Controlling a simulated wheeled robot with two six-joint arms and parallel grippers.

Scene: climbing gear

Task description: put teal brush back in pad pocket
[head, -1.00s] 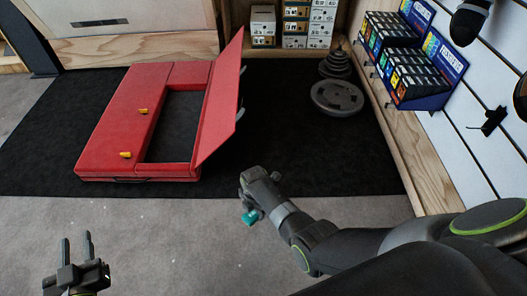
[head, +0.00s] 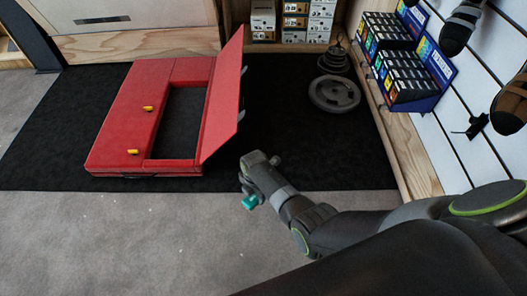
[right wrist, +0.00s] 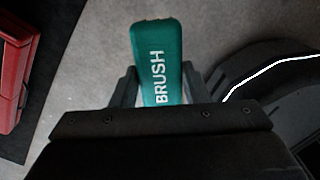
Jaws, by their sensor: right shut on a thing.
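The teal brush (head: 251,201) is held in my right gripper (head: 246,190), above the grey carpet and in front of the black mat. In the right wrist view the teal brush (right wrist: 160,62) sits between the two fingers of my right gripper (right wrist: 158,88), with the word BRUSH along it. The red pad (head: 128,128) lies on the black mat at the left, with a dark rectangular opening (head: 178,125) and a raised red flap (head: 224,95) on its right side. My right gripper is apart from the pad, to its lower right. My left gripper is out of view.
Two yellow pieces (head: 133,152) sit on the pad's left part. Grey weight plates (head: 334,94) lie on the black mat (head: 285,110) at the back right. A slatted wall with shoes and boxed displays (head: 410,80) stands at the right. The carpet at lower left is clear.

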